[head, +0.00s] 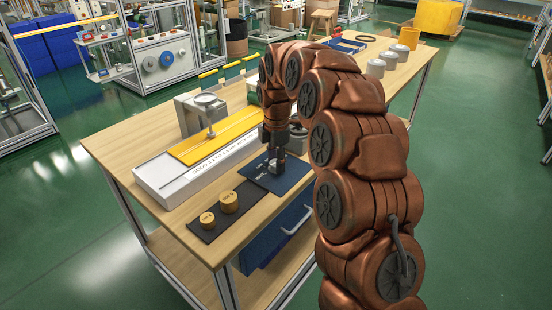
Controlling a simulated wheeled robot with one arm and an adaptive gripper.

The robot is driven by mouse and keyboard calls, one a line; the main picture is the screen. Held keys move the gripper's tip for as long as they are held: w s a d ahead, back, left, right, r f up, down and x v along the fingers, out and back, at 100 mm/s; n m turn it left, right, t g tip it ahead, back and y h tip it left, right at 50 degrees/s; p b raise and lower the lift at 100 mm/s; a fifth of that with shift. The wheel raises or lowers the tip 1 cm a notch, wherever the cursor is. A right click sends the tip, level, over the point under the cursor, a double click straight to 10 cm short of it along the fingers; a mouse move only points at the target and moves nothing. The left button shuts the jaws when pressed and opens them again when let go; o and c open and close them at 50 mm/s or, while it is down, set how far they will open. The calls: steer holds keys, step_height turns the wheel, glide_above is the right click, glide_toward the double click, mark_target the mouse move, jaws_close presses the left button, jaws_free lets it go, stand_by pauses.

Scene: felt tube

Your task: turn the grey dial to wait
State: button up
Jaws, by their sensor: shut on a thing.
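My gripper (275,165) points down over a dark blue panel (290,184) near the front edge of the wooden workbench. It is shut on a small grey piece at the panel, which appears to be the grey dial. The fingers and arm hide most of the dial, so its pointer cannot be read. Any wait mark on the panel is too small or hidden to make out.
A white sloped unit with lettering (165,187) and a yellow plate (190,150) lies left of my gripper. A black mat (206,227) bears two yellow-tan cylinders (229,202). Grey cylinders (375,68) stand at the bench's far right. Green floor is free to the right.

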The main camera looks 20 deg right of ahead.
steer(key=shift+s+f+n, duration=0.1)
steer(key=shift+n, duration=0.3)
steer(key=o, duration=1.1)
steer(key=shift+o, duration=0.2)
step_height(320, 180, up, 12)
stand_by(0.5)
